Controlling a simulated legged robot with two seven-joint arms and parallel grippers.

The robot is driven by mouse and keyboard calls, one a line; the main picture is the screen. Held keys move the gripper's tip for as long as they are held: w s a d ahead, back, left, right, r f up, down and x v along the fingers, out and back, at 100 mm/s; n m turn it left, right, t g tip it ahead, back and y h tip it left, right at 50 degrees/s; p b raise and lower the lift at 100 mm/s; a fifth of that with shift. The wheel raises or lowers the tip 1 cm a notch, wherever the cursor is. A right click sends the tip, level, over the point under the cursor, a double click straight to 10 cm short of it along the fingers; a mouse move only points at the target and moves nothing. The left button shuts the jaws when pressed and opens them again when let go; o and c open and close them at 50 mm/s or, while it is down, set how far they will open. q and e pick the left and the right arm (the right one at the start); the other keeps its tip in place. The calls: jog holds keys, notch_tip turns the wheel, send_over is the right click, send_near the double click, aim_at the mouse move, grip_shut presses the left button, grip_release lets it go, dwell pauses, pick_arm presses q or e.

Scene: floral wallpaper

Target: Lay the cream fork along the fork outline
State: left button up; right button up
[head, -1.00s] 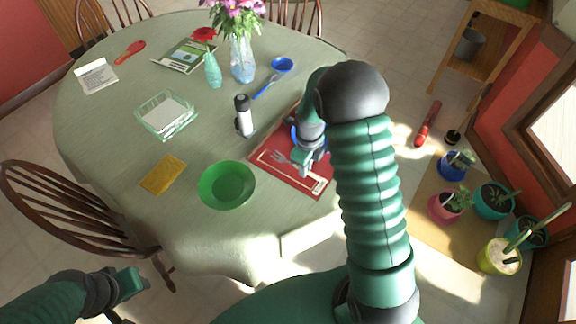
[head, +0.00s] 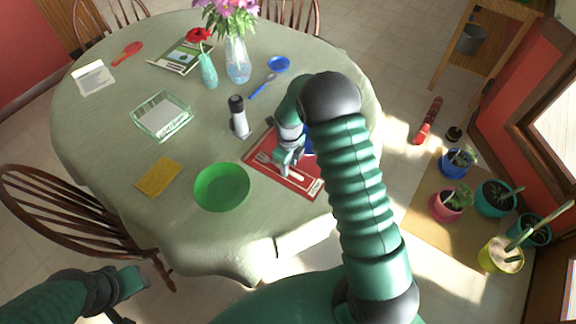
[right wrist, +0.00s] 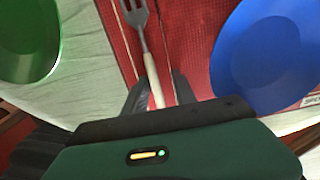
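The fork (right wrist: 143,32) has grey tines and a cream handle. In the right wrist view it lies over the red placemat (right wrist: 190,30), tines pointing away, between two pale printed lines. In the head view pale fork-shaped marks (head: 264,158) show on the placemat (head: 305,187); I cannot tell fork from outline there. My right gripper (right wrist: 160,78) straddles the cream handle, with a gap showing on both sides. It also shows low over the placemat in the head view (head: 286,170). My left gripper (head: 135,283) is at the lower left, away from the table, its fingers unclear.
A blue plate (right wrist: 265,55) lies right of the fork, and a green bowl (head: 222,188) stands left of the placemat. A grinder (head: 239,118) stands behind. A yellow cloth (head: 158,176) and a glass dish (head: 161,116) lie farther left.

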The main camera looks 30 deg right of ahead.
jog(key=shift+s+a, duration=0.25)
jog(key=shift+a, duration=0.3)
jog(key=shift+f, duration=0.1)
jog(key=shift+d, duration=0.15)
jog(key=shift+w+r, duration=0.15)
jog(key=shift+r, duration=0.4)
notch_tip(320, 180, up, 11)
jog(key=s+a+r+n+t, duration=0.1)
jog(key=s+a+n, duration=0.4)
jog(key=n, duration=1)
jog(key=s+a+r+n+t, duration=0.1)
jog(key=s+a+n, duration=0.5)
jog(key=s+n, duration=0.5)
jog(key=n, duration=0.5)
jog(key=shift+a+r+p, duration=0.25)
jog(key=shift+r+p, duration=0.05)
jog(key=shift+r, duration=0.05)
